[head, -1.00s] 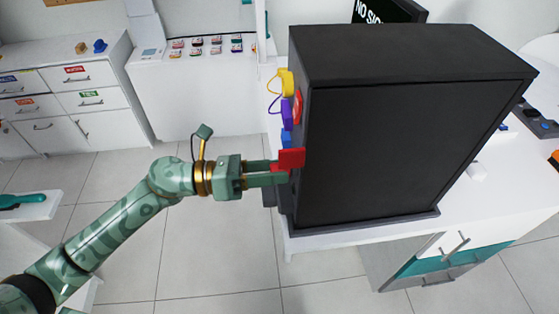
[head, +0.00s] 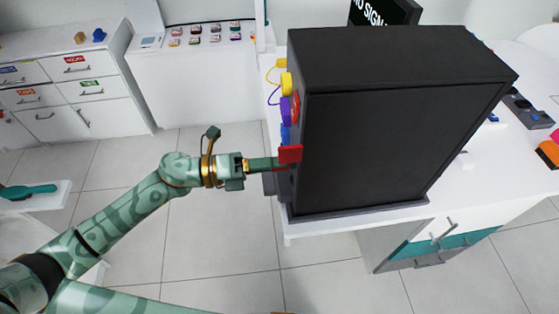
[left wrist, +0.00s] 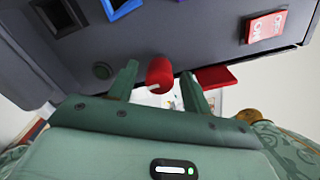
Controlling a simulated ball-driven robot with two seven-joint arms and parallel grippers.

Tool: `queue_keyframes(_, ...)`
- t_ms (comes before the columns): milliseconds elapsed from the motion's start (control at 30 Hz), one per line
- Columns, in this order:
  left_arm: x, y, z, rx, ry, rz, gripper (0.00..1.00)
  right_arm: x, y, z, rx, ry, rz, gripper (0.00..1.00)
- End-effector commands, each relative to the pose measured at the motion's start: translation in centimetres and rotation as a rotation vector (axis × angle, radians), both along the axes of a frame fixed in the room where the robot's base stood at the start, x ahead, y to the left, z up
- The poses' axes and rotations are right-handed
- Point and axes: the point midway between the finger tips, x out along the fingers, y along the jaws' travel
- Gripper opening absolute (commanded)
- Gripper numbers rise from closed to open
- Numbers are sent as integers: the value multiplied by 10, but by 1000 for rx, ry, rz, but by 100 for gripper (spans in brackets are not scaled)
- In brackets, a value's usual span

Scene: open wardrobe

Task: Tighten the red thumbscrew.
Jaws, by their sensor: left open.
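The red thumbscrew (left wrist: 160,73) shows in the left wrist view as a short red cylinder with a pale mark on its near end, sticking out from the dark panel. My left gripper (head: 276,164) is open, with one finger on either side of the thumbscrew. Gaps show between it and the fingers. In the head view the fingers reach the left side of the black box (head: 400,140), and the thumbscrew cannot be made out there. My right gripper is not in view.
A red plate (head: 290,153) juts from the box just by the fingers; it also shows in the left wrist view (left wrist: 215,77). Open floor lies left of the box.

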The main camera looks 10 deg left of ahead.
Motion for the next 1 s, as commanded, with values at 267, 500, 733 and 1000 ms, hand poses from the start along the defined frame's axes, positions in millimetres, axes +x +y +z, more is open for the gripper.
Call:
queue_keyframes(267,0,0,0,0,-1,0,6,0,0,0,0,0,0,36)
queue_keyframes(500,0,0,-2,13,-42,-1,2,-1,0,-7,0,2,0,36)
queue_keyframes(733,0,0,-3,46,-163,0,2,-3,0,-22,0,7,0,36)
queue_keyframes(1000,0,0,-3,87,-302,1,2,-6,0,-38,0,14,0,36)
